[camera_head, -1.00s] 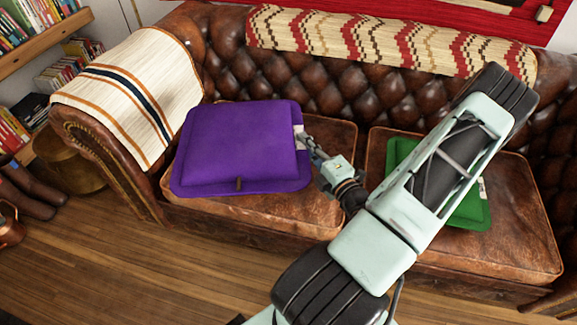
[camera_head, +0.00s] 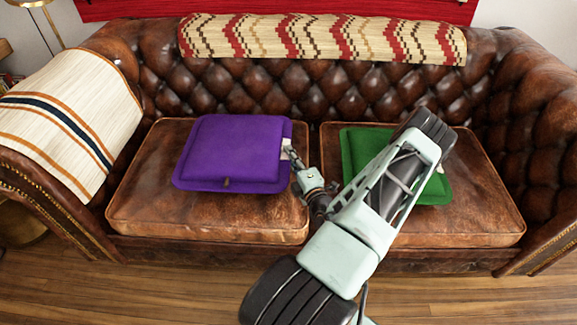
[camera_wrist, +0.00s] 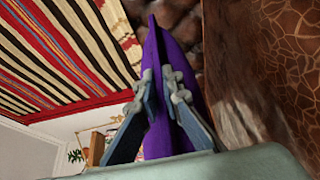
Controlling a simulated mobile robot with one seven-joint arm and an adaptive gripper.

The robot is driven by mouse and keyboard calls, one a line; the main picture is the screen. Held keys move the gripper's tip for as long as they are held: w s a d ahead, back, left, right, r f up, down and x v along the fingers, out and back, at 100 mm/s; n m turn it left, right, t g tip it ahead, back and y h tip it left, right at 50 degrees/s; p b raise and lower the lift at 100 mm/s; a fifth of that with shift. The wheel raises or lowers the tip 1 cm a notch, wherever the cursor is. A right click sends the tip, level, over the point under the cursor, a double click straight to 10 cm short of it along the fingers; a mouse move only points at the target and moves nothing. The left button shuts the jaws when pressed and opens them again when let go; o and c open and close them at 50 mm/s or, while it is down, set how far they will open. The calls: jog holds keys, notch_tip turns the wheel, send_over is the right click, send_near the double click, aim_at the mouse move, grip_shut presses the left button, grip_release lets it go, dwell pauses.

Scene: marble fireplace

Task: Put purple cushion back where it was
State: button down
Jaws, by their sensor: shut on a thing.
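The purple cushion (camera_head: 232,150) is over the left seat of the brown leather sofa, lying nearly flat. Whether it touches the seat I cannot tell. My gripper (camera_head: 290,160) is at the cushion's right edge, beside a white tag. In the wrist view, the fingers of my gripper (camera_wrist: 166,88) are closed on the edge of the purple cushion (camera_wrist: 160,135). A green cushion (camera_head: 362,150) lies on the right seat, partly hidden behind my arm.
The left seat (camera_head: 150,205) has bare leather around the purple cushion. A striped throw (camera_head: 75,115) covers the left armrest. A patterned blanket (camera_head: 320,38) lies along the backrest. The wooden floor (camera_head: 150,285) in front is clear.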

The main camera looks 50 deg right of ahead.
jog(key=shift+w+d+f+b, duration=0.35)
jog(key=shift+d+f+b, duration=0.05)
jog(key=shift+f, duration=0.65)
jog(key=shift+w+d+f+b, duration=0.35)
jog(key=shift+d+f, duration=0.05)
jog(key=shift+f, duration=0.7)
jog(key=shift+w+d+f+b, duration=0.35)
jog(key=shift+d+f+b, duration=0.05)
jog(key=shift+f, duration=0.65)
jog(key=shift+f, duration=0.25)
jog(key=c, duration=2.1)
grip_release()
jog(key=shift+r, duration=0.1)
